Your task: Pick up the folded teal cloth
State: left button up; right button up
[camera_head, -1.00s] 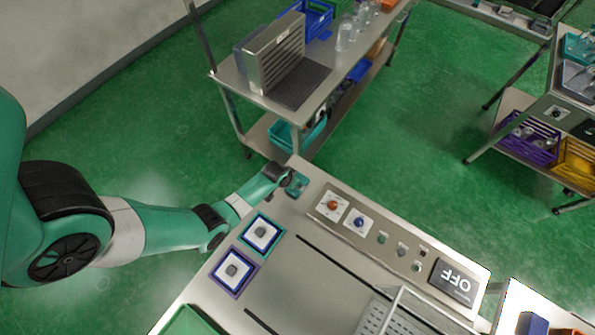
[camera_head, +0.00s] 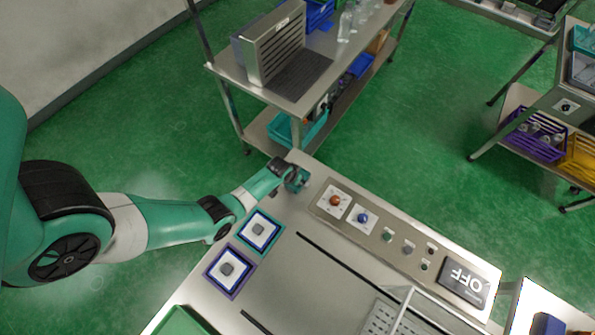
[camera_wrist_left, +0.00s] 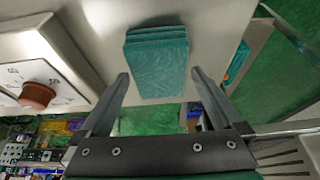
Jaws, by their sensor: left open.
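The folded teal cloth (camera_wrist_left: 157,62) lies on the steel worktop, seen in the left wrist view as a stack of several layers. My left gripper (camera_wrist_left: 159,76) is open, with its two fingertips apart on either side of the cloth's near part. I cannot tell whether the fingers touch it. In the head view my left gripper (camera_head: 298,181) is at the worktop's far left corner and hides most or all of the cloth. My right gripper is in neither view.
A control panel with a red knob (camera_head: 335,200) and a blue knob (camera_head: 363,217) stands right of the gripper. Two framed pads, teal (camera_head: 275,247) and purple (camera_head: 210,276), lie nearer. A steel cart (camera_head: 327,54) stands beyond the corner.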

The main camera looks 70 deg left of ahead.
pick_arm(q)
jog(key=shift+f, duration=0.25)
jog(key=shift+c, duration=0.2)
jog(key=c, duration=1.1)
jog(key=shift+r, duration=0.1)
notch_tip(320, 180, up, 4)
jog(key=p, duration=0.2)
jog(key=shift+f+p, duration=0.2)
jog(key=shift+p, duration=0.15)
jog(key=s+d+r+p, duration=0.2)
jog(key=d+r+p, duration=0.1)
jog(key=d+p, duration=0.1)
jog(key=s+d+r+p, duration=0.2)
jog(key=d+r+p, duration=0.1)
jog(key=d+p, duration=0.1)
jog(key=s+d+r+p, duration=0.2)
jog(key=d+r+p, duration=0.1)
jog(key=d+p, duration=0.1)
jog(key=shift+s+d+r, duration=0.2)
jog(key=shift+s+r, duration=0.15)
jog(key=shift+s, duration=0.05)
